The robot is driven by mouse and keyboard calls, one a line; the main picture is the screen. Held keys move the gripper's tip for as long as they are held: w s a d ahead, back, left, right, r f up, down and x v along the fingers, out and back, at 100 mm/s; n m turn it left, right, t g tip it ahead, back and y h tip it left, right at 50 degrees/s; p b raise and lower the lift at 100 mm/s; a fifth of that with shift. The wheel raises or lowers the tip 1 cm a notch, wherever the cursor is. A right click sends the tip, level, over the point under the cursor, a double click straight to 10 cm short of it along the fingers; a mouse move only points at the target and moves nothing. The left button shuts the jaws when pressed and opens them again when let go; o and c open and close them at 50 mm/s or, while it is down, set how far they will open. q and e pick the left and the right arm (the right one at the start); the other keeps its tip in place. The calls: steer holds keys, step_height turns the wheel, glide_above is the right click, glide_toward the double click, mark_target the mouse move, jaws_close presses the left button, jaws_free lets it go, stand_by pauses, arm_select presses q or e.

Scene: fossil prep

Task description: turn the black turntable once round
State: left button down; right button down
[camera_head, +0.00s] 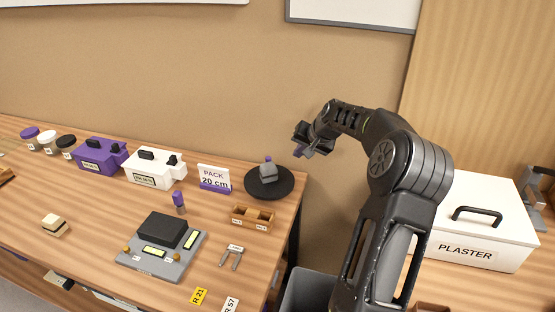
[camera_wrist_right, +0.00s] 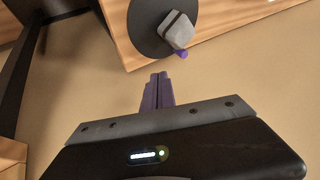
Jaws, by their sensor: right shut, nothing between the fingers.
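The black turntable (camera_head: 283,187) is a flat round disc at the right end of the wooden table. A grey block with a dark band and a purple tip (camera_head: 268,172) stands on it. The disc (camera_wrist_right: 146,36) and the grey block (camera_wrist_right: 177,29) also show in the right wrist view. My right gripper (camera_head: 302,152) is in the air beyond the table's right edge, up and to the right of the disc, apart from it. Its purple fingers (camera_wrist_right: 158,90) are shut and empty. My left gripper is not in view.
A "PACK 20 cm" sign (camera_head: 214,178) stands left of the disc, and a small wooden tray (camera_head: 253,217) lies in front. A white PLASTER box (camera_head: 480,235) is at the right, behind my right arm. A grey bin (camera_head: 305,291) sits in the gap between.

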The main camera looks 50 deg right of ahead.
steer(key=p, duration=0.2)
glide_above(289, 174)
step_height(289, 174, down, 7)
steer(key=shift+w+f, duration=0.1)
steer(key=w+p, duration=0.1)
steer(key=w, duration=0.1)
steer(key=w+a, duration=0.1)
steer(key=shift+w+a+f+p, duration=0.15)
steer(key=shift+w+f+p, duration=0.05)
steer(key=shift+w+p, duration=0.2)
steer(key=shift+w+f, duration=0.1)
steer(key=shift+f, duration=0.05)
steer(key=shift+w+a+n+y+b, duration=0.15)
steer(key=shift+w+n+y+b, duration=0.3)
steer(key=shift+n+b, duration=0.3)
